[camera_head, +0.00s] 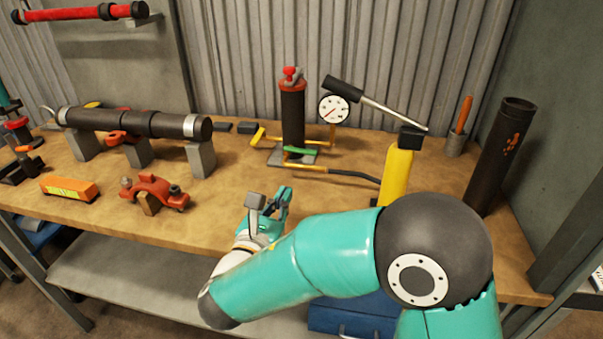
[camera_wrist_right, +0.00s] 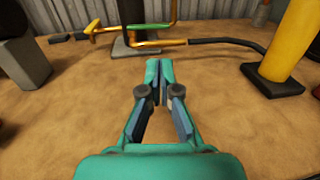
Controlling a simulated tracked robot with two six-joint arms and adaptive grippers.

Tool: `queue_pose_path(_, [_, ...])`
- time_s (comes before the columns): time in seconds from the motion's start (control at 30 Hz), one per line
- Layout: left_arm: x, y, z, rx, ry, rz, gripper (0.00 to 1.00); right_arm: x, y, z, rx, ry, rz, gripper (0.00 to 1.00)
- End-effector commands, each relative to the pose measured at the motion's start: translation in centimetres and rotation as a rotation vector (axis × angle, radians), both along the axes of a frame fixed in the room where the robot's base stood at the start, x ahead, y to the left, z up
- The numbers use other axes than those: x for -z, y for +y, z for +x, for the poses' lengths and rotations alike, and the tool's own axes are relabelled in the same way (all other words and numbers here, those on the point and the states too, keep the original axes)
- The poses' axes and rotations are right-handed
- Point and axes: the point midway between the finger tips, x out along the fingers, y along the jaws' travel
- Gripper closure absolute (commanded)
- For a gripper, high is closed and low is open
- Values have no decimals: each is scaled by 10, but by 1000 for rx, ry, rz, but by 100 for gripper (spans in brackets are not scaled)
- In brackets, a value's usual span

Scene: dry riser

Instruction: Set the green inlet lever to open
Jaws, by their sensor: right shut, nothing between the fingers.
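The green inlet lever (camera_head: 299,150) is a short flat bar low on the dark riser pipe (camera_head: 292,118), lying roughly crosswise in front of it. It also shows at the top of the right wrist view (camera_wrist_right: 148,25). My right gripper (camera_head: 270,198) is over the front of the bench, on the near side of the lever and clearly apart from it. In the right wrist view its fingertips (camera_wrist_right: 160,66) are together with nothing between them. The lever lies beyond them. My left gripper is not in view.
A yellow pump cylinder (camera_head: 396,175) with a long handle stands right of the riser, its dark hose (camera_head: 345,173) running to the riser's foot. A gauge (camera_head: 333,108) stands beside the riser. A clamp (camera_head: 155,190) lies at left. Bench space before the riser is clear.

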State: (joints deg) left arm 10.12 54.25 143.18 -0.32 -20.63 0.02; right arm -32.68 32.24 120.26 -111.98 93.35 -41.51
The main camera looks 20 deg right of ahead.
Motion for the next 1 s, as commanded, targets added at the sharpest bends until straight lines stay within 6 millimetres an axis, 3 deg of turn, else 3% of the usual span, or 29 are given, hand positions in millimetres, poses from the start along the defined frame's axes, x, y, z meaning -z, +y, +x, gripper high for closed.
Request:
queue_pose_path(0.03, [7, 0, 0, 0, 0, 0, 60, 7, 0, 1, -1, 0, 0, 100])
queue_pose_path(0.27, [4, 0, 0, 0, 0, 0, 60, 5, -10, 14, 1, 0, 1, 100])
queue_pose_path(0.7, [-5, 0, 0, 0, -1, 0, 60, 5, -66, 78, 1, 0, 1, 100])
queue_pose_path(1.0, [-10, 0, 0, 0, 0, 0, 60, 5, -87, 105, -3, 0, 0, 100])
